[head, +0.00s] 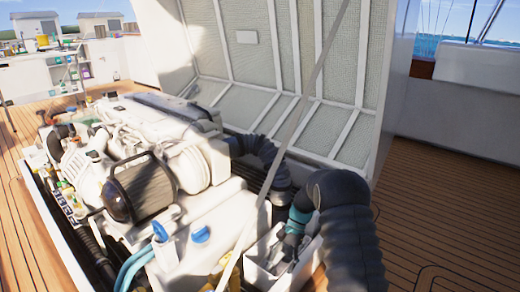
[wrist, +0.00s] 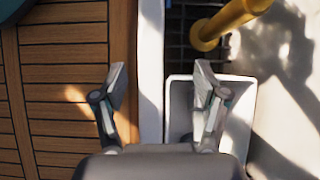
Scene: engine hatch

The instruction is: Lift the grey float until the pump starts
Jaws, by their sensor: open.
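I cannot make out the grey float in either view. My gripper (wrist: 160,68) is open in the wrist view, with nothing between its two fingers. The left finger is over the wooden deck, and the right finger is over a white open box (wrist: 241,92). A pale upright edge (wrist: 151,60) runs between the fingers.
A yellow pipe (wrist: 229,19) stands above the box over a dark grid (wrist: 183,40) in the wrist view. The white engine (head: 150,130) fills the left of the hatch. The raised hatch lid (head: 245,75) stands behind it. Planked deck (head: 440,190) is clear at the right.

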